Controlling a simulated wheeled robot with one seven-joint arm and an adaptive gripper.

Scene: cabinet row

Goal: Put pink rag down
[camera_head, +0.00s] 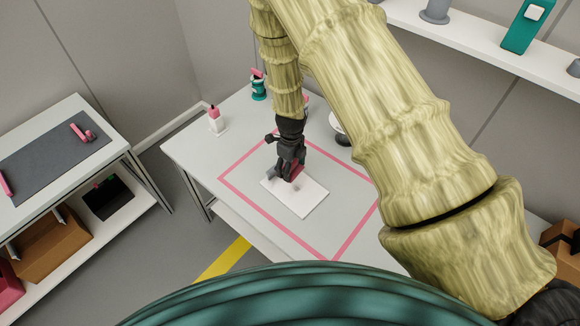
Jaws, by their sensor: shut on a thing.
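My gripper (286,172) points down over the table, shut on the pink rag (296,173). Only a small dark-pink part of the rag shows between and beside the black fingers; the rest is hidden. The rag is at or just above a white rectangular sheet (308,200); I cannot tell whether it touches. The sheet lies inside a pink outlined square on the grey table (236,207).
A white bottle with a pink top (215,118) and a teal item (259,86) stand at the table's back left. A round dark-and-white object sits behind the gripper, partly hidden by my arm. A side bench (112,152) stands left; a wall shelf (470,40) is upper right.

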